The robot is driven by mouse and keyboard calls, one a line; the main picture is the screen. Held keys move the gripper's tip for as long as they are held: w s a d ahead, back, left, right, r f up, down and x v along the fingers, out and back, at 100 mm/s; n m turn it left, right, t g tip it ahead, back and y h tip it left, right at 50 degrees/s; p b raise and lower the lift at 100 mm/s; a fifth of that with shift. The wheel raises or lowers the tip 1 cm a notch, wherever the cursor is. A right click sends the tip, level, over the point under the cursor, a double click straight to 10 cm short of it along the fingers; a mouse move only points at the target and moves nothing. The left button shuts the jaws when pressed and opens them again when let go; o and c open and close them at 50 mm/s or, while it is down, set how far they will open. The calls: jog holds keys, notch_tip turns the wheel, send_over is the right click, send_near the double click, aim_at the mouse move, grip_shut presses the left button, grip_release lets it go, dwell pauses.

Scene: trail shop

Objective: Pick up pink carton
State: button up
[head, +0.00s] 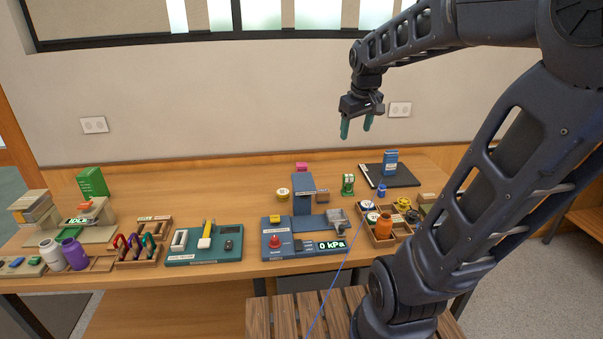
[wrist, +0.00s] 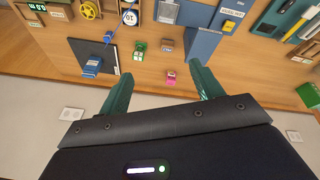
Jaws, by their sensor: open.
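The pink carton (head: 302,167) is small and stands on the wooden table near its back edge, just behind a blue-grey upright device. In the head view the blue-grey device hides the carton's lower front.
The blue-grey press (head: 302,203) stands right in front of the carton. A yellow roll (head: 283,194) and a green item (head: 348,184) are nearby. A black board (head: 404,178) with a blue carton (head: 390,161) lies to the right.

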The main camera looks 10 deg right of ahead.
jog(key=w+a+f+n, duration=0.15)
jog(key=w+n, duration=0.25)
jog(key=w, duration=0.9)
jog(key=n+g, duration=0.3)
jog(key=n, duration=0.6)
send_over(302, 164)
notch_tip(302, 164, down, 23)
jog(key=shift+s+d+r, duration=0.15)
jog(key=shift+r, duration=0.05)
jog(key=shift+w+f, duration=0.25)
jog(key=shift+f, duration=0.25)
jog(key=f, duration=1)
jog(key=shift+s+a+f, duration=0.15)
jog(key=shift+a+f, duration=0.15)
jog(key=shift+c, duration=0.4)
jog(key=c, duration=1.1)
